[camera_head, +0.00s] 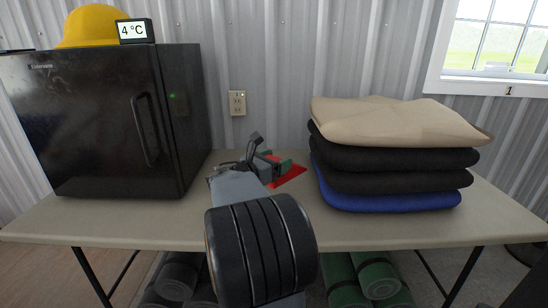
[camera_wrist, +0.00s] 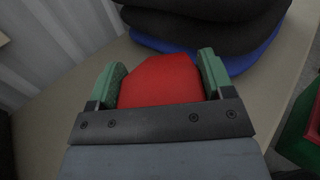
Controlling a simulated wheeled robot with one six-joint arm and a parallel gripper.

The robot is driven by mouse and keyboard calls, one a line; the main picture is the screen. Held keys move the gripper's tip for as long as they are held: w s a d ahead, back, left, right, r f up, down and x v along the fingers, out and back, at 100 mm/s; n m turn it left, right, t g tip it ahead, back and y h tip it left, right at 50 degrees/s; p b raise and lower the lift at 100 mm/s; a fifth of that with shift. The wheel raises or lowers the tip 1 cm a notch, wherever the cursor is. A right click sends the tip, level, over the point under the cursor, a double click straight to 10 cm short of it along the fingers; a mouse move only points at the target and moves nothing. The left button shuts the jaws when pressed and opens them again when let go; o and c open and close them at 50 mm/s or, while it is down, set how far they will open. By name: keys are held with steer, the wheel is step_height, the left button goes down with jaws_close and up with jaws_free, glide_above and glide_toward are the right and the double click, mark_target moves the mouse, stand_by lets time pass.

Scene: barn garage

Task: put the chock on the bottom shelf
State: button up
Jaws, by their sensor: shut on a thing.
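The red chock (camera_wrist: 160,80) sits between the two green finger pads of my gripper (camera_wrist: 163,68) in the wrist view, with a pad against each side. In the head view, my gripper (camera_head: 274,162) is over the middle of the table, and the red chock (camera_head: 290,175) shows partly beyond it. I cannot tell whether the chock touches the tabletop. No shelf can be clearly made out in either view.
The table (camera_head: 150,225) carries a closed black mini fridge (camera_head: 100,120) at left and a stack of folded blankets (camera_head: 395,150) at right, close to my gripper. Green rolls (camera_head: 375,275) lie under the table. A green-and-red object (camera_wrist: 300,135) shows at the wrist view's right edge.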

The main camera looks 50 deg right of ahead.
mark_target(277, 160)
steer(key=shift+s+a+r, duration=0.7)
steer(key=shift+s+a, duration=0.2)
steer(key=shift+a, duration=0.1)
steer(key=shift+a+r, duration=0.1)
steer(key=shift+r, duration=0.25)
steer(key=shift+w+a+n+t+p, duration=0.15)
steer(key=shift+w+n+t+p, duration=0.3)
steer(key=shift+t, duration=0.25)
steer(key=w+a+r+n+t+y+p, duration=0.1)
steer(key=w+a+n+t+y+p, duration=0.3)
steer(key=w+a+n+t+p, duration=0.75)
steer(key=w+a+n+t+y+p, duration=0.1)
steer(key=w+a+t+y+p, duration=0.1)
steer(key=a+p, duration=0.3)
steer(key=w+a+r+n+t+y+p, duration=0.1)
steer(key=w+a+t+y+p, duration=0.2)
steer(key=a, duration=0.8)
steer(key=w+a+r+n+t+y+p, duration=0.1)
steer(key=w+a+n+t+y+p, duration=0.1)
steer(key=a+p, duration=0.5)
steer(key=shift+w+a+y, duration=0.3)
steer(key=shift+a+y, duration=0.2)
steer(key=shift+y, duration=0.3)
steer(key=shift+f+t, duration=0.1)
steer(key=shift+t, duration=0.15)
